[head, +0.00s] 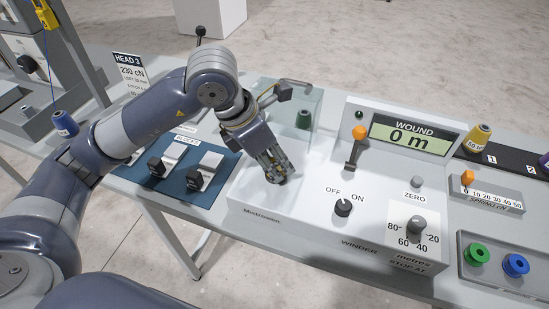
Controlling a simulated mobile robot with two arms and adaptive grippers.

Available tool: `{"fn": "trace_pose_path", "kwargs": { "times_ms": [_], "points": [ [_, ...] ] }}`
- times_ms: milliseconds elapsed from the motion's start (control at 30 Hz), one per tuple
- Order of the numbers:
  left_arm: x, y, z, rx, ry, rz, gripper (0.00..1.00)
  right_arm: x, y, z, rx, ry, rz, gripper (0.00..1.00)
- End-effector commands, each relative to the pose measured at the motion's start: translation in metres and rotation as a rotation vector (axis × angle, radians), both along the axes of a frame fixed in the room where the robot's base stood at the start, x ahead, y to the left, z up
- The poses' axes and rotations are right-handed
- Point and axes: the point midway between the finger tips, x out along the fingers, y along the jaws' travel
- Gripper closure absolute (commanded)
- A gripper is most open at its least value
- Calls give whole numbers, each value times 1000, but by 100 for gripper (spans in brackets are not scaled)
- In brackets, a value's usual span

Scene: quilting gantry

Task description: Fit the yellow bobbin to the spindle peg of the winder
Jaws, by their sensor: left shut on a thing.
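My left gripper (275,176) comes in from the left and points down over the white bed of the winder (262,201), left of its control panel. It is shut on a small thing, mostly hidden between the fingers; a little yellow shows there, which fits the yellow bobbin. No other small yellow bobbin is visible. The spindle peg is not visible, so I cannot tell whether the bobbin is around it, above it or beside it. My right gripper is not in view.
A clear guard (312,98) stands behind the gripper. A lever with an orange knob (359,132) and the display (411,138) reading 0 m are to the right. A tray (500,288) holds green (477,254) and blue (515,264) bobbins.

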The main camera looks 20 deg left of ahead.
Motion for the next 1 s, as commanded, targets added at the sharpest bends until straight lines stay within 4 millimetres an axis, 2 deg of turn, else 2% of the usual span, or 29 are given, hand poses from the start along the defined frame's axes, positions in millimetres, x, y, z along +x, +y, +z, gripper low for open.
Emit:
{"fn": "trace_pose_path", "kwargs": {
  "times_ms": [100, 133, 233, 667, 767, 1000],
  "points": [
    [0, 0, -4, 0, 0, 0, 78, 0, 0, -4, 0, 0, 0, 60],
    [0, 0, -3, 0, 0, 0, 65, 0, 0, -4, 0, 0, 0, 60],
    [0, 0, -2, 0, 0, 0, 44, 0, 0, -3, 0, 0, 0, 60],
    [0, 2, 1, 1, -1, 3, 44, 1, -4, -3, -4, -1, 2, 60],
    [-2, 5, 11, 1, -6, 4, 44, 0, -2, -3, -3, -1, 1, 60],
    [-15, 18, 57, 2, -8, 2, 44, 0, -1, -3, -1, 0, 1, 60]
  ]
}}
